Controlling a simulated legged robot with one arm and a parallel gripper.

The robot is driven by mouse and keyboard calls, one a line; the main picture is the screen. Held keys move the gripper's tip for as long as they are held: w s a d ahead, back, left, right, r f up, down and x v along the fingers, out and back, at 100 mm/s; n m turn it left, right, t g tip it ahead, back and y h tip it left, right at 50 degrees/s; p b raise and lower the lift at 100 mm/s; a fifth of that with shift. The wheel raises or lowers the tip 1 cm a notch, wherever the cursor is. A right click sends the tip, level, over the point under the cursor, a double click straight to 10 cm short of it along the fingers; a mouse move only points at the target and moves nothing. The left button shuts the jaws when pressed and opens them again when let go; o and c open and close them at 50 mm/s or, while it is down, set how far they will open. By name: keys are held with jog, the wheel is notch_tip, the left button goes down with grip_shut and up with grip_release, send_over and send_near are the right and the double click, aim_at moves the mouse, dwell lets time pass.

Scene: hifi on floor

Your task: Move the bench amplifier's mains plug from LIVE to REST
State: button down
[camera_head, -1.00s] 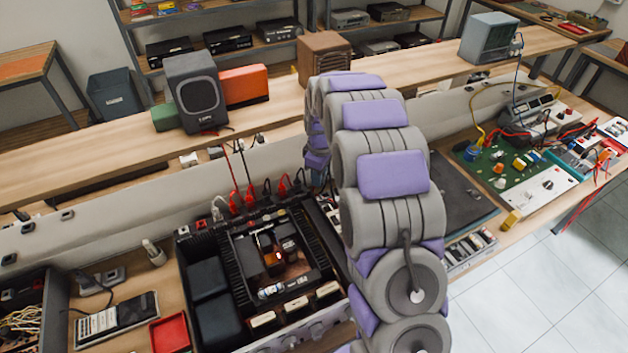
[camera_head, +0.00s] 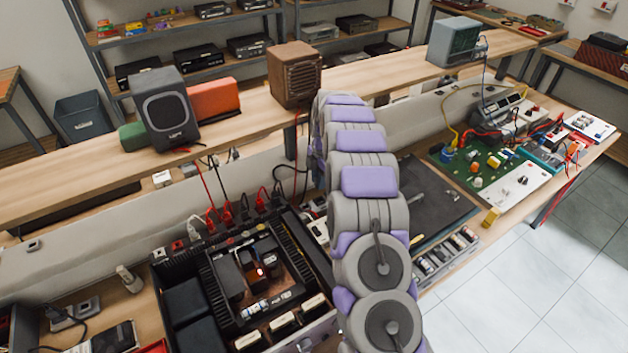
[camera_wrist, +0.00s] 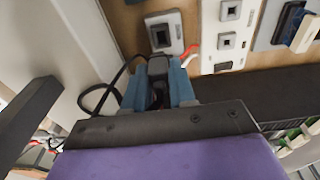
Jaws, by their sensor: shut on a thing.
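In the wrist view, my gripper (camera_wrist: 158,88) has its two blue fingers shut on a black plug (camera_wrist: 157,74). A black cable (camera_wrist: 100,92) loops away to the left of it. The plug appears close below a pale single socket plate (camera_wrist: 164,34); I cannot tell whether it touches it. To the right is a white panel with socket holes (camera_wrist: 230,36). No LIVE or REST label is readable. In the head view, the open bench amplifier (camera_head: 158,290) stands left of my arm. My arm hides the gripper and plug there.
Red and dark leads (camera_head: 228,212) rise behind the amplifier. A grey speaker (camera_head: 166,110) and a wooden box (camera_head: 294,76) stand on the raised shelf. A green circuit board (camera_head: 470,165) lies on the right. The tiled floor (camera_head: 540,270) at right is clear.

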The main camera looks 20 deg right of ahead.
jog(key=shift+f+b, duration=0.55)
jog(key=shift+f, duration=1.9)
jog(key=shift+s+f, duration=0.1)
jog(key=shift+f, duration=0.75)
dwell(0.4)
jog(key=c, duration=0.8)
grip_release()
jog(key=shift+c, duration=0.2)
jog(key=shift+r, duration=0.1)
notch_tip(320, 180, up, 22)
jog(key=d+p, duration=0.2)
jog(key=p, duration=0.3)
jog(key=shift+a, duration=0.1)
dwell(0.4)
